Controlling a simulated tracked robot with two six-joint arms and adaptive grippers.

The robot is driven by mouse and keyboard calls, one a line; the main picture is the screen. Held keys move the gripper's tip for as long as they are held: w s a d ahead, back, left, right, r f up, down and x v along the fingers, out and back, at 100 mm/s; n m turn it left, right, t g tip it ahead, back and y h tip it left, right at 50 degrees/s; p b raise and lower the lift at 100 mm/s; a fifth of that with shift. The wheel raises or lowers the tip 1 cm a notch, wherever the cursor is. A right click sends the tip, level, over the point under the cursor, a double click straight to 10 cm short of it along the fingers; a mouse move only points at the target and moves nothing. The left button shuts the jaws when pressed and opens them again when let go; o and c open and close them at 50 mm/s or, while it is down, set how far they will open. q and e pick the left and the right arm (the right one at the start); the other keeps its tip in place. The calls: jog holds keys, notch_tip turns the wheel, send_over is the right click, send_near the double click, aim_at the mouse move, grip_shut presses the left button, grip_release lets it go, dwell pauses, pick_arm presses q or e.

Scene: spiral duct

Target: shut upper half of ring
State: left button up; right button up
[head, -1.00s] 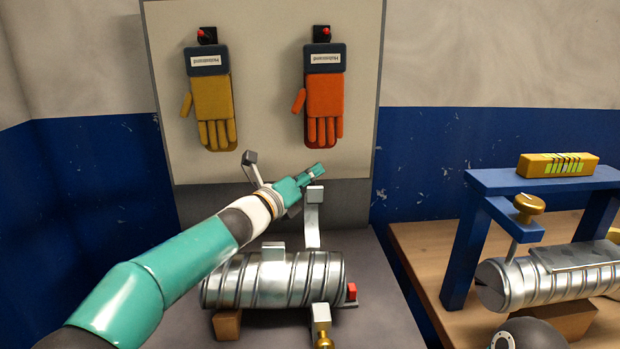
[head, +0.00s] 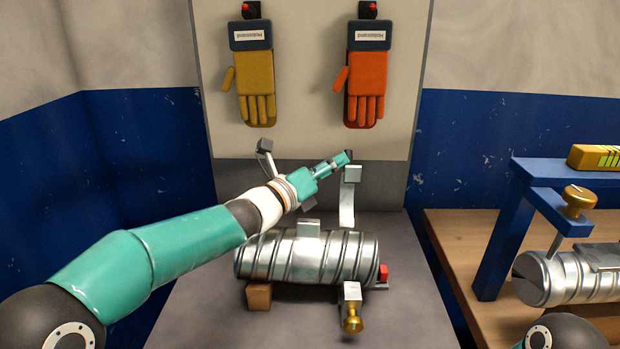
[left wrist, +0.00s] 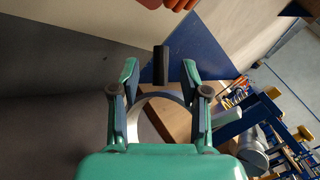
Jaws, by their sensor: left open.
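A ribbed silver duct (head: 308,255) lies on the grey bench top. At its right end a curved metal band, the upper half of the ring (head: 346,205), stands up open with a grey block at its tip. Its front has a clasp block (head: 352,292) with a brass knob (head: 352,322). My left gripper (head: 337,160) is just left of the raised tip; I cannot tell whether it touches. In the left wrist view my left gripper (left wrist: 160,78) is open, with a bright curved band (left wrist: 165,97) and a dark block (left wrist: 161,65) between its fingers. My right gripper is out of view.
Another raised metal arm (head: 265,147) stands behind my left arm. A yellow glove (head: 256,85) and an orange glove (head: 367,85) hang on the back panel. A blue frame (head: 500,240) and second duct (head: 545,282) are on the wooden table at right.

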pick_arm(q)
jog(key=v, duration=0.6)
jog(key=shift+c, duration=0.4)
